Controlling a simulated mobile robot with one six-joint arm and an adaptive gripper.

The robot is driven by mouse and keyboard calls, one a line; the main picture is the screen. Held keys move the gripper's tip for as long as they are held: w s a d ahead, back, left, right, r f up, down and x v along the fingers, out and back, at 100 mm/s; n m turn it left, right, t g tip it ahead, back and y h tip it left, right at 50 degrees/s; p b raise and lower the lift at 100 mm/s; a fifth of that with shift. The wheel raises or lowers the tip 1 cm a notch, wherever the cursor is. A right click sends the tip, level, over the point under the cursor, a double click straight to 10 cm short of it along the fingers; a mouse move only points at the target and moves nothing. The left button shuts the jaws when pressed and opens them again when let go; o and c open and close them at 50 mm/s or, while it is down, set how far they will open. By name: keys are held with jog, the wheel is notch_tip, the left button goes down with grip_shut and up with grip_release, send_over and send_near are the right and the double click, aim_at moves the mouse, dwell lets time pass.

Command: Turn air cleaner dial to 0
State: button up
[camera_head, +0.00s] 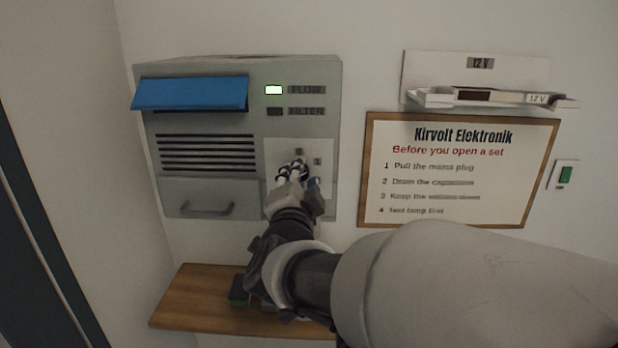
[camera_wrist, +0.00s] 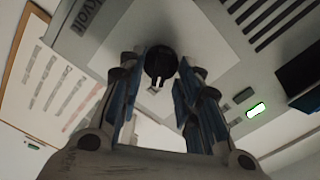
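The air cleaner (camera_head: 250,120) is a grey wall unit with a blue flap. Its dial is a round black knob (camera_wrist: 160,62) on a pale plate (camera_head: 325,150), and the wrist view shows it with a dark pointer-like part toward the picture's bottom. My gripper (camera_head: 291,170) is at the plate and hides the dial in the head view. In the wrist view my gripper (camera_wrist: 160,75) has its blue-padded fingers apart, one on each side of the knob near their tips. I cannot tell whether they touch it. The number the dial points to is not readable.
The FLOW lamp (camera_head: 273,90) is lit and the FILTER lamp (camera_head: 275,112) is dark. A handle (camera_head: 200,210) sits low on the unit. A wooden shelf (camera_head: 195,300) lies below. A sign (camera_head: 455,170), a 12 V holder (camera_head: 490,97) and a green switch (camera_head: 565,175) are at right.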

jog(key=shift+w, duration=0.1)
grip_shut()
dwell(0.4)
